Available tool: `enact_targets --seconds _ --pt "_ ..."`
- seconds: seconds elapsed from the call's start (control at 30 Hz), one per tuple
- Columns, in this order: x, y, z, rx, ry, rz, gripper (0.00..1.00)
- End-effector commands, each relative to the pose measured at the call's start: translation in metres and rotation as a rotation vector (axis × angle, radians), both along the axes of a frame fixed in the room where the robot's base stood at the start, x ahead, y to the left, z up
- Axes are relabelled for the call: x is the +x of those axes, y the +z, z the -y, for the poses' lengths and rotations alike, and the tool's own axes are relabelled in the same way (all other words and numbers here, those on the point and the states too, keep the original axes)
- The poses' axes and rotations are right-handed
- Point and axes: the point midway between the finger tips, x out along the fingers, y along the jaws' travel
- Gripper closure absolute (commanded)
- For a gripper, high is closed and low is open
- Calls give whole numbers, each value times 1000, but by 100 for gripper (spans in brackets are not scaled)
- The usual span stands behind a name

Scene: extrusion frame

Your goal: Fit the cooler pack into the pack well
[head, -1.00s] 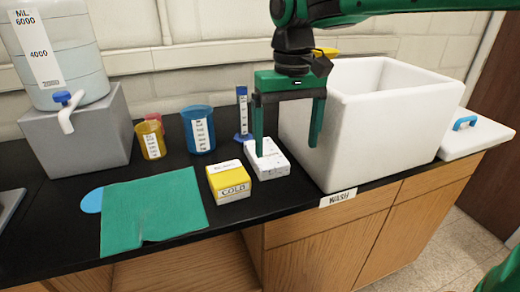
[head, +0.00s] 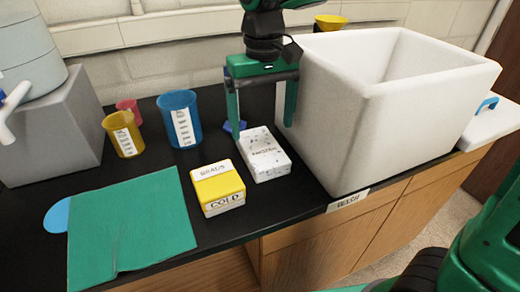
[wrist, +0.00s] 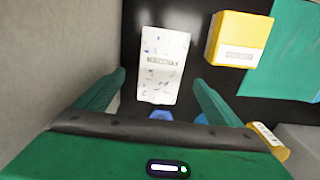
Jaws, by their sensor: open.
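A white speckled block (head: 268,162) with a small label lies on the black counter. Beside it on the left is a yellow-and-white block (head: 218,190) marked COLD. I cannot tell for sure which is the cooler pack. My gripper (head: 263,124) is open and empty, pointing down near the far end of the speckled block. In the wrist view the speckled block (wrist: 162,68) is between and beyond the open fingers (wrist: 159,78), apart from them; the yellow block (wrist: 239,40) is to the right. I cannot make out a pack well; the large white box's inner floor is hidden.
The open white box (head: 350,125) stands close to my gripper's right. A blue beaker (head: 180,120), yellow beaker (head: 124,136) and green cloth (head: 135,222) are to the left. A blue base (head: 235,126) sits behind the gripper. A white lid (head: 490,125) lies right of the box.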

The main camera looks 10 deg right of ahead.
Motion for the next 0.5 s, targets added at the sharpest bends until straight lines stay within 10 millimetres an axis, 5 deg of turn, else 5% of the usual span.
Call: enact_targets --seconds 0.5 --pt "3 -53 -2 -2 0 -2 12"
